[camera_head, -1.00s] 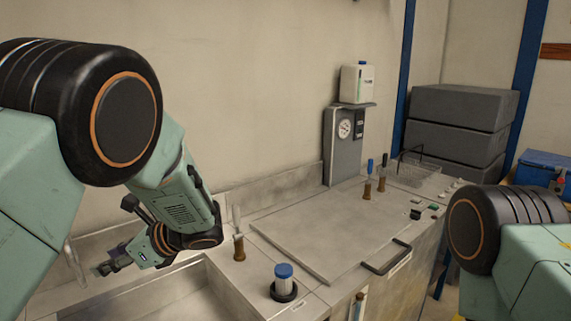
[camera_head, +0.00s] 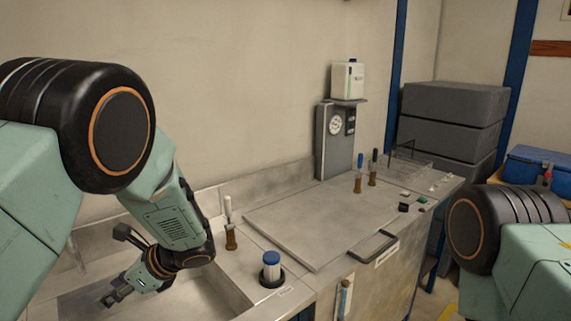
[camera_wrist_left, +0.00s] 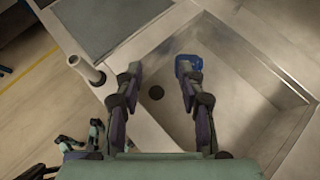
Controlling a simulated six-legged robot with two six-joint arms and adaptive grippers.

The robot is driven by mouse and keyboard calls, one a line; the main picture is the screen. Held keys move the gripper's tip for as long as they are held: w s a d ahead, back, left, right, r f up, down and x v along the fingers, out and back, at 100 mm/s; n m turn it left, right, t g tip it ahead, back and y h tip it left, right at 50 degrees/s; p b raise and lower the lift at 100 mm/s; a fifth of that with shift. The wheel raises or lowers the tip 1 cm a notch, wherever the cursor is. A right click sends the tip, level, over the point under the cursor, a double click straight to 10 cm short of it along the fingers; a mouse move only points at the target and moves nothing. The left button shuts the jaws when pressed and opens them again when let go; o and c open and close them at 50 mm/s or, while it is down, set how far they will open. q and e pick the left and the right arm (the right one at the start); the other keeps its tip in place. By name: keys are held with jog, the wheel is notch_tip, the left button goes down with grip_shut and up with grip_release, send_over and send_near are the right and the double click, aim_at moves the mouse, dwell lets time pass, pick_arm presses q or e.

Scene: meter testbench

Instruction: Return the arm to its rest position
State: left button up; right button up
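My left arm (camera_head: 172,215) comes in from the left and hangs bent over the sink (camera_head: 195,300). My left gripper (camera_head: 108,298) is at its lower end, above the sink's left part. In the left wrist view the two fingers of my left gripper (camera_wrist_left: 159,70) are spread apart with nothing held between them. A blue patch (camera_wrist_left: 188,66) shows at the right finger's tip; I cannot tell whether it belongs to the finger.
A blue-capped cylinder (camera_head: 271,270) and a valve handle (camera_head: 230,225) stand beside the sink. A gauge unit (camera_head: 335,140) stands behind, and grey boxes (camera_head: 450,125) are stacked at the right.

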pick_arm(q)
jog(key=s+d+f+n+g+h, duration=0.2)
jog(key=s+d+f+n+h, duration=0.15)
jog(key=s+f, duration=0.65)
jog(key=s+d+f+n+g+h, duration=0.1)
jog(key=s+d+f+n+h, duration=0.3)
jog(key=s+f, duration=0.6)
jog(key=s+d+f+n+t+h, duration=0.1)
jog(key=s+d+n+h, duration=0.1)
jog(key=s+n, duration=0.4)
jog(key=s+d+f+n+t+h, duration=0.1)
jog(key=s+f+n+h, duration=0.1)
jog(key=s+n, duration=0.45)
notch_tip(320, 180, down, 30)
jog(key=s+m+b, duration=0.1)
jog(key=b, duration=2.9)
jog(key=shift+f+t, duration=0.15)
jog(key=shift+t, duration=0.15)
jog(key=shift+a+y, duration=0.15)
jog(key=shift+y, duration=0.1)
jog(key=shift+s, duration=0.15)
